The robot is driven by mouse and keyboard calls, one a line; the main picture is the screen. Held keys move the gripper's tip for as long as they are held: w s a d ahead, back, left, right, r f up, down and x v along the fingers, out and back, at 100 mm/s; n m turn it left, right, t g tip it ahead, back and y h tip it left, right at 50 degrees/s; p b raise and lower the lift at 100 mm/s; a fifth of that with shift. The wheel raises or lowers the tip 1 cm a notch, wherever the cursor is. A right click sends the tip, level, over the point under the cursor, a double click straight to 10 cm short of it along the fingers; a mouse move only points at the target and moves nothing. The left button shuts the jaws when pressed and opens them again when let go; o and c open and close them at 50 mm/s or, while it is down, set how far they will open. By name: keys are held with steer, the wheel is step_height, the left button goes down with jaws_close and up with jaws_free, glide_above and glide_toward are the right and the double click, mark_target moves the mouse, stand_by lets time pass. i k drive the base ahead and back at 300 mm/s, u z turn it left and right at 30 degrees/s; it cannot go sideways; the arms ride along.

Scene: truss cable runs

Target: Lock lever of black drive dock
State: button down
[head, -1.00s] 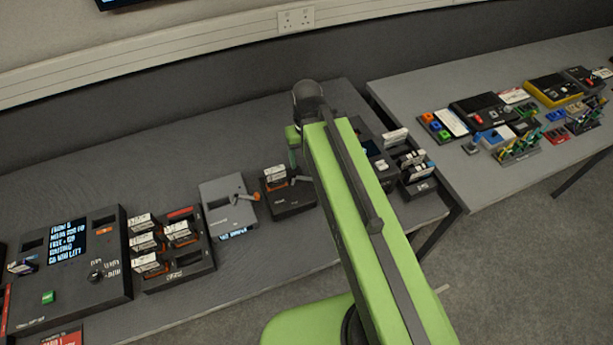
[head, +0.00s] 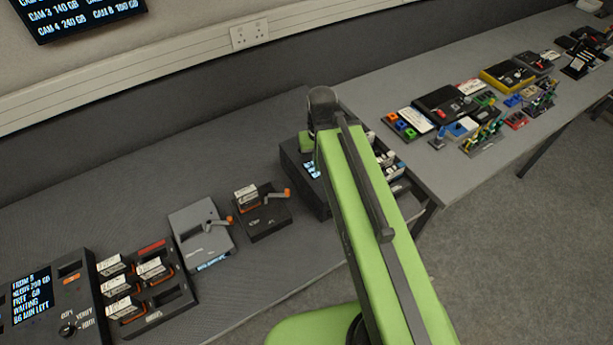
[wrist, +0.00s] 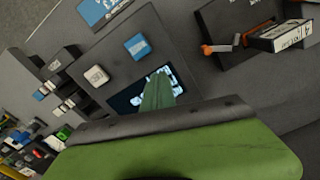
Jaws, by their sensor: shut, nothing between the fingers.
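The black drive dock (head: 264,224) stands on the bench left of my arm, with a white-labelled drive (head: 246,197) upright in its slot. Its grey lever with an orange tip (head: 286,193) points to the right, out to the dock's right edge. In the wrist view the dock (wrist: 217,19) is at the upper right, with the orange-tipped lever (wrist: 208,49) beside the labelled drive (wrist: 283,37). My gripper (wrist: 158,86) is shut and empty, over a dark box with a lit screen, apart from the dock. In the head view the fingers are mostly hidden by my arm.
A grey dock (head: 203,246) with another orange-tipped lever stands to the left, then a rack of drives (head: 162,304). The dark screen box (head: 292,163) is close by my gripper. A second bench (head: 470,170) with several devices lies to the right.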

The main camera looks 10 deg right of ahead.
mark_target(286, 193)
steer(key=z, duration=0.95)
steer(key=k, duration=1.45)
steer(key=u, duration=1.65)
steer(key=i, duration=1)
steer(key=u, duration=0.05)
